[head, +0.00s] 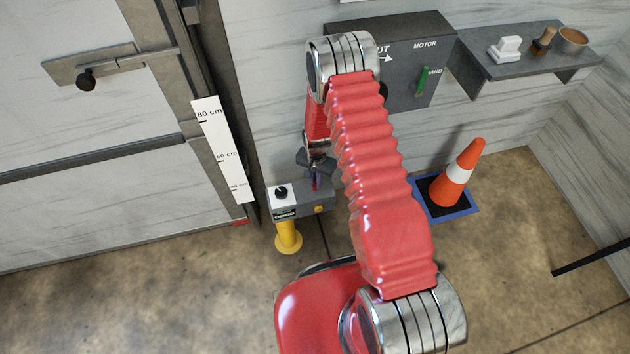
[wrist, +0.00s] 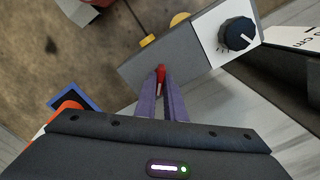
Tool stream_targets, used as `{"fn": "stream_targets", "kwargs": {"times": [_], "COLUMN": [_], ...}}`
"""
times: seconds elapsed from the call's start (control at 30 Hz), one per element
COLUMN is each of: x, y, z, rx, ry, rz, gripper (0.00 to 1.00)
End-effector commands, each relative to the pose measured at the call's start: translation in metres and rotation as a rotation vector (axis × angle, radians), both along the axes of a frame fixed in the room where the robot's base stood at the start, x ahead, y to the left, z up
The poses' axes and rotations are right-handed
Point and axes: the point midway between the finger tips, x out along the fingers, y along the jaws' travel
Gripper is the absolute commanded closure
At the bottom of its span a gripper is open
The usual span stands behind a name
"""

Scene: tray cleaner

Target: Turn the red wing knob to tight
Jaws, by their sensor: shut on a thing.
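The red wing knob (wrist: 161,73) shows in the wrist view between the tips of my gripper (wrist: 161,84). The two purple fingers are shut on it. The knob sits on the top of a grey box, and its lower part is hidden by the fingers. In the head view my gripper (head: 315,182) points down onto the grey box (head: 313,195), which stands on a yellow post (head: 288,237). There the knob is mostly hidden by the fingers. I cannot read any tight mark for the knob.
A black dial (head: 281,192) on a white plate is at the box's left end. A dark motor box (head: 420,60) with a green lever (head: 422,80) hangs on the wall behind my arm. An orange cone (head: 459,172) stands on a blue-edged mat. A wall shelf (head: 520,62) holds small items.

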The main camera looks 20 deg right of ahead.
Motion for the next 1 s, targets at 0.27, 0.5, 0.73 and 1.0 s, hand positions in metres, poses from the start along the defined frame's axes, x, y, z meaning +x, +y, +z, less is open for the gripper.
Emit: {"fn": "stream_targets", "kwargs": {"times": [0.27, 0.5, 0.73, 1.0], "x": [0.0001, 0.0002, 0.0002, 0.0004], "y": [0.0014, 0.0014, 0.0015, 0.0015], "z": [0.0001, 0.0001, 0.0002, 0.0002], "rx": [0.000, 0.000, 0.000, 0.000], "ry": [0.000, -0.001, -0.001, -0.001], "rz": [-0.260, -0.488, -0.682, -0.828], "gripper": [1.00, 1.00, 1.00, 1.00]}}
